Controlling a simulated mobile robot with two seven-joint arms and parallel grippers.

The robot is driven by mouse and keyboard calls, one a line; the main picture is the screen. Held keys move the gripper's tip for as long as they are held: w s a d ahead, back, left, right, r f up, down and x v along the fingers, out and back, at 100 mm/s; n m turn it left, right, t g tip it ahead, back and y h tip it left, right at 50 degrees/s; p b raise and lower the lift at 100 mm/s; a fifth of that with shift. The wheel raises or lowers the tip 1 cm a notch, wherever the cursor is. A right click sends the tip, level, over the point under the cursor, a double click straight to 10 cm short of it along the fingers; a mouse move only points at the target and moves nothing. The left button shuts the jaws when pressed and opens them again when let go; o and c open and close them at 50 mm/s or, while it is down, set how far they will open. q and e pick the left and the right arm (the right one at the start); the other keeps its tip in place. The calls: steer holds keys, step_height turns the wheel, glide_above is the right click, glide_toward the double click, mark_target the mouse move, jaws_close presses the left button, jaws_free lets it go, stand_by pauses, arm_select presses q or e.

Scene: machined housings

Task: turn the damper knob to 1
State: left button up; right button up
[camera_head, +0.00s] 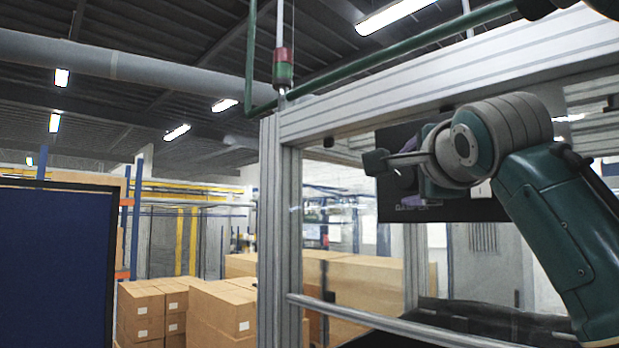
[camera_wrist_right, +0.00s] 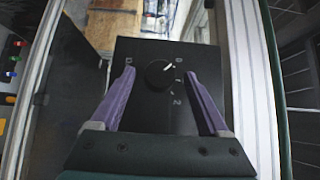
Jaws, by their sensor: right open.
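The damper knob (camera_wrist_right: 157,75) is a round black dial on a black panel (camera_wrist_right: 143,48) in the right wrist view. Its white pointer line aims up and right, toward a mark that looks like 0. A 2 shows lower right; the mark between them is too small to read. My right gripper (camera_wrist_right: 159,73) is open, its two purple fingers on either side of the knob in the picture. Contact cannot be told. In the head view the panel (camera_head: 455,209) carries partly hidden DAMPER lettering, and my right gripper (camera_head: 408,174) covers the knob. My left gripper is out of view.
An aluminium frame (camera_head: 281,215) stands left of the panel, with a top beam (camera_head: 400,85) above and a lower rail (camera_head: 400,322) below. Cardboard boxes (camera_head: 222,310) and a blue board (camera_head: 55,260) are at left.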

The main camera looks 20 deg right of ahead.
jaws_close()
steer(key=shift+f+b, duration=0.2)
steer(key=shift+b, duration=0.3)
steer(key=m+t+h+b, duration=0.1)
steer(key=m+b, duration=0.1)
steer(key=b, duration=0.3)
steer(key=f+m+t+h+b, duration=0.1)
steer(key=m+b, duration=0.1)
steer(key=b, duration=0.3)
steer(key=m+t+h+b, duration=0.1)
steer(key=m+b, duration=0.1)
steer(key=b, duration=0.3)
steer(key=shift+w+a+f+t+h, duration=0.2)
steer(key=shift+t+h, duration=0.1)
steer(key=shift+h, duration=0.1)
steer(key=shift+r+m+h+b, duration=0.25)
steer(key=shift+m+h+b, duration=0.65)
steer(key=shift+m, duration=0.5)
jaws_free()
